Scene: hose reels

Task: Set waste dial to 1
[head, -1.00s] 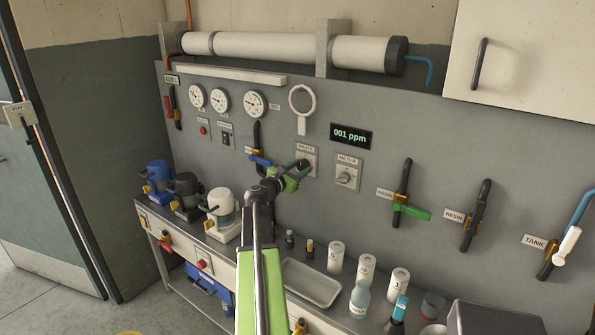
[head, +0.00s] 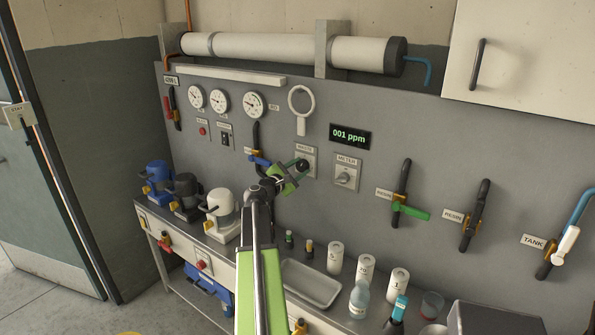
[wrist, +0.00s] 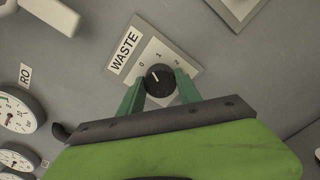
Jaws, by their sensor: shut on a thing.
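The waste dial is a dark round knob (wrist: 160,79) on a pale plate marked 0, 1 and 2, with a WASTE label (wrist: 124,52) beside it. Its white pointer mark is turned towards the 0 side, short of the 1. My gripper (wrist: 159,84) has its two green fingers on either side of the knob and is shut on it. In the head view the dial plate (head: 311,158) is partly hidden behind my gripper (head: 300,167).
The meter dial (head: 343,176) is close by on the right, below a display (head: 350,136) reading 001 ppm. A blue-handled valve (head: 258,160) is close on the left. Bottles and a tray (head: 311,284) stand on the bench below.

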